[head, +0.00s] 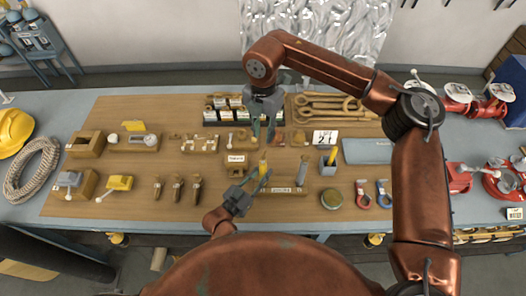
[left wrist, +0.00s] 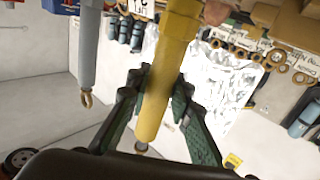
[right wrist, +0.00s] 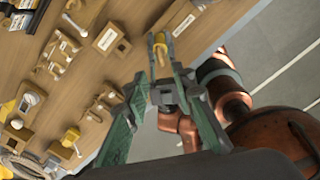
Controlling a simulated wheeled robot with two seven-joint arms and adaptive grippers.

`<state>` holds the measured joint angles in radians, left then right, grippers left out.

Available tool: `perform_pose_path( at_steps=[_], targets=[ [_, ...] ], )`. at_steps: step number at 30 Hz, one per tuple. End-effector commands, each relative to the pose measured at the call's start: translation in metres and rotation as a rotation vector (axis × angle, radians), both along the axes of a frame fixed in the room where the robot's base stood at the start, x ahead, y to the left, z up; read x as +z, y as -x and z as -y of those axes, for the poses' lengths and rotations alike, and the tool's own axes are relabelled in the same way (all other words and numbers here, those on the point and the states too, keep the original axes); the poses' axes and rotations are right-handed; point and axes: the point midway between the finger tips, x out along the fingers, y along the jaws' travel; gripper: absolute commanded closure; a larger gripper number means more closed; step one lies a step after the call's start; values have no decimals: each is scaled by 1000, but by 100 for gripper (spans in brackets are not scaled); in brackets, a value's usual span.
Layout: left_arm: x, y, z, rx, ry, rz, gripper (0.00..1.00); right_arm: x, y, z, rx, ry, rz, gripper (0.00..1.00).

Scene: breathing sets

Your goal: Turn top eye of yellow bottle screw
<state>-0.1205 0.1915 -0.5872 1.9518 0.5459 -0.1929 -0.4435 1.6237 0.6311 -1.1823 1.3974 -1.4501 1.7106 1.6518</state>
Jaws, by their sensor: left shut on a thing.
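The yellow bottle screw (head: 263,168) stands upright near the front middle of the board. In the left wrist view its yellow body (left wrist: 168,75) runs between the green fingers. My left gripper (head: 259,181) is shut on it from the front. My right gripper (head: 263,138) hangs above and behind it, pointing down, with its fingers apart and nothing seen between them. In the right wrist view the yellow bottle screw (right wrist: 158,40) shows small, by the left gripper, beyond the right fingertips (right wrist: 160,73). Its top eye is too small to make out.

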Motion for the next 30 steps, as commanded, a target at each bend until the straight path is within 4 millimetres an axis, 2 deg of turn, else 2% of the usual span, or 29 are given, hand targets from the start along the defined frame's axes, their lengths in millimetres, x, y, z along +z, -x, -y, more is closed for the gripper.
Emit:
perform_pose_path(
  at_steps=[9, 15, 21, 30],
  targets=[
    [-1, 0, 0, 0, -1, -3, 100, -63, 1, 0, 3, 2, -3, 76],
    [-2, 0, 0, -1, -1, -3, 100, -92, 1, -1, 3, -1, -1, 76],
    [-2, 0, 0, -1, -1, -3, 100, -105, 1, 0, 4, 0, 0, 76],
    [-2, 0, 0, -1, -1, -3, 100, -106, 0, 0, 4, 0, 0, 77]
  ],
)
